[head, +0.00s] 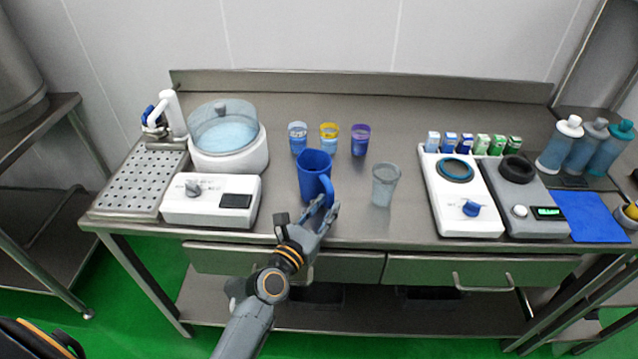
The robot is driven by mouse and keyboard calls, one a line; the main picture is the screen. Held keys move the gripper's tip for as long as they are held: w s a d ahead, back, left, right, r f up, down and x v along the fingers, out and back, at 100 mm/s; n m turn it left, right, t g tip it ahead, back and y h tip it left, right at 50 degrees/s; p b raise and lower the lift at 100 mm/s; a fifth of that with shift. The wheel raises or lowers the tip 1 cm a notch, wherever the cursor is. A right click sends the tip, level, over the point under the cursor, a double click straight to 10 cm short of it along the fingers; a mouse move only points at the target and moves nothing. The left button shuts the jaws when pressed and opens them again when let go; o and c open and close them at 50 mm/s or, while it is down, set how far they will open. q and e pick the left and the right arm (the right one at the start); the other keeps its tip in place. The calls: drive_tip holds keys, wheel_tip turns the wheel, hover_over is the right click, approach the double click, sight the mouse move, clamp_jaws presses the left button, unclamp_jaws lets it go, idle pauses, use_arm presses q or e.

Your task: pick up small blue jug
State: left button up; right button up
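The small blue jug (313,172) stands upright on the steel table near its front middle. Its handle (328,188) points toward the front right. My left gripper (323,208) is at the table's front edge, just below the handle. Its two fingertips are apart and close to the handle's lower end. I cannot tell whether they touch it. The jug's lower part is partly hidden behind the gripper. My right gripper is not in view.
A clear grey cup (384,185) stands right of the jug. Three small cups (329,137) stand behind it. A white machine with a clear bowl (227,145) is on the left. Two scales (463,205) (528,205) and several small cartons (482,144) are on the right.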

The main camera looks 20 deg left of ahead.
sight(328, 203)
use_arm(q)
drive_tip(key=shift+w+d, duration=0.15)
drive_tip(key=shift+w, duration=0.6)
drive_tip(key=shift+w+d, duration=0.1)
drive_tip(key=shift+w, duration=0.65)
drive_tip(key=shift+s, duration=0.1)
clamp_jaws()
drive_tip(key=shift+r, duration=0.15)
